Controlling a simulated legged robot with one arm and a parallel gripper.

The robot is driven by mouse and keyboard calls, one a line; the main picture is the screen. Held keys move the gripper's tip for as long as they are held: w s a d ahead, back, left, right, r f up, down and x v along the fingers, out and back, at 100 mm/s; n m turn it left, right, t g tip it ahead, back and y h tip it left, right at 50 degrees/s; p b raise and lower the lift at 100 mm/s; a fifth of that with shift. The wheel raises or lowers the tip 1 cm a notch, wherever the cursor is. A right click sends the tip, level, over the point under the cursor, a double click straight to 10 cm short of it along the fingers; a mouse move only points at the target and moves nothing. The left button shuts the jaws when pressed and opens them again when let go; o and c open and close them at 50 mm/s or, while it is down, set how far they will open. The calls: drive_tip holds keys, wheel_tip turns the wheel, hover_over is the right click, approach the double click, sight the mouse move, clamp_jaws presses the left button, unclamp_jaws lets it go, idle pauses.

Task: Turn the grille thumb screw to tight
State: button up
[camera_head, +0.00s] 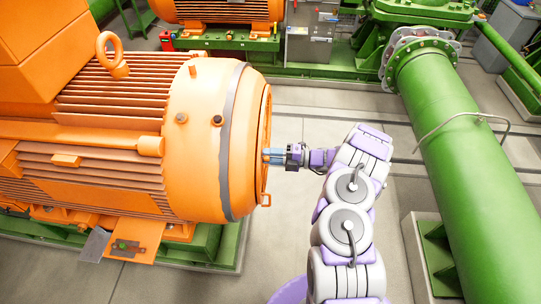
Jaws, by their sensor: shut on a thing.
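The large orange motor (199,145) fills the left of the view, with its end grille facing right and seen almost edge-on. My gripper (273,156) is at the right end face of the motor, about mid-height. Its fingers point left and meet the grille side. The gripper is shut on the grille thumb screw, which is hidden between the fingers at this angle. I cannot tell how far the screw is turned. My arm reaches up from the bottom right of the middle.
A thick green pipe (455,140) with a bolted flange runs down the right side. A second orange motor (230,12) stands behind. Grey floor (310,120) between motor and pipe is open.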

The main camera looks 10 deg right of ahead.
drive_tip(key=shift+w+d+m, duration=0.1)
drive_tip(key=shift+m, duration=0.5)
drive_tip(key=shift+f, duration=0.1)
drive_tip(key=o, duration=1)
drive_tip(key=shift+w+f, duration=0.1)
drive_tip(key=shift+w, duration=0.05)
drive_tip(key=shift+o, duration=0.2)
drive_tip(key=shift+d, duration=0.1)
drive_tip(key=v, duration=1.7)
drive_tip(key=shift+d+b, duration=0.25)
drive_tip(key=shift+b, duration=0.2)
